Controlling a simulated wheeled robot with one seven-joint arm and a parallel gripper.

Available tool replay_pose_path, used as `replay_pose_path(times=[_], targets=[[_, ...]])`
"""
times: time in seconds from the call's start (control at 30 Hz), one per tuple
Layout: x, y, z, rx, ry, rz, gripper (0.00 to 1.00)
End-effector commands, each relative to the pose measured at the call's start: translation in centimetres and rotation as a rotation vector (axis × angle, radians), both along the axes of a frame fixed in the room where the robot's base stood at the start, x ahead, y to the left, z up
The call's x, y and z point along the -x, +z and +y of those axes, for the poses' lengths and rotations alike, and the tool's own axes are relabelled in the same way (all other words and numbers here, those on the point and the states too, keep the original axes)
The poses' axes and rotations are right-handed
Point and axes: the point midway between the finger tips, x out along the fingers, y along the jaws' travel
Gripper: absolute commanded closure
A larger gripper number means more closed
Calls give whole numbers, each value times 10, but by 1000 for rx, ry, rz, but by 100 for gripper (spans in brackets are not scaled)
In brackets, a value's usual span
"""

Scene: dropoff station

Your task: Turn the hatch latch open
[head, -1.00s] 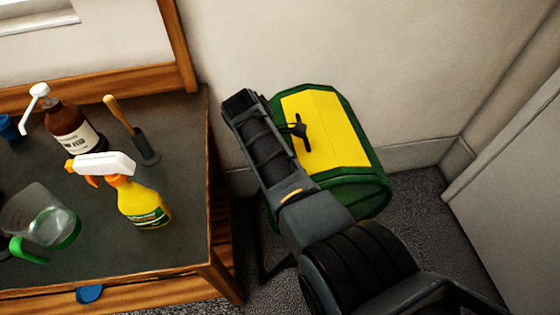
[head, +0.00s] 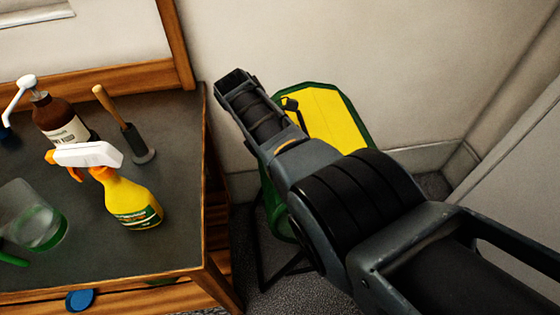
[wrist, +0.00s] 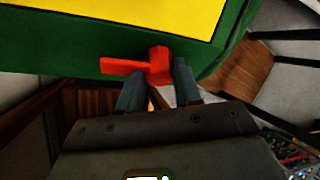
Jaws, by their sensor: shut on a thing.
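The green drum-like container (head: 275,212) with a yellow hatch panel (head: 338,120) stands on a dark stand by the wall, partly hidden by my arm in the head view. In the wrist view its green body (wrist: 60,52) and yellow panel (wrist: 130,12) fill the top. A red latch (wrist: 122,66) sticks out from the green edge below the panel, with its lever pointing left. My gripper (wrist: 157,78) has its two fingers on either side of the latch's hub and is shut on it. The fingers and the latch are hidden in the head view.
On the grey-topped table (head: 180,240) at left stand a yellow spray bottle (head: 132,200), a brown pump bottle (head: 60,118), a wooden-handled tool (head: 120,115) and a clear jug (head: 35,220). The wall (head: 300,40) is close behind the container.

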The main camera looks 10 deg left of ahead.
Motion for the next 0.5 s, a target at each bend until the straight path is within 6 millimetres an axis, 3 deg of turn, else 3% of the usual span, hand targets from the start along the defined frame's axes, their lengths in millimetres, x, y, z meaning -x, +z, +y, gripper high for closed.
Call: replay_pose_path(times=[0.33,0.37,0.5], targets=[[1,0,0,1,2,4,97],[1,0,0,1,2,4,64],[1,0,0,0,2,3,50]])
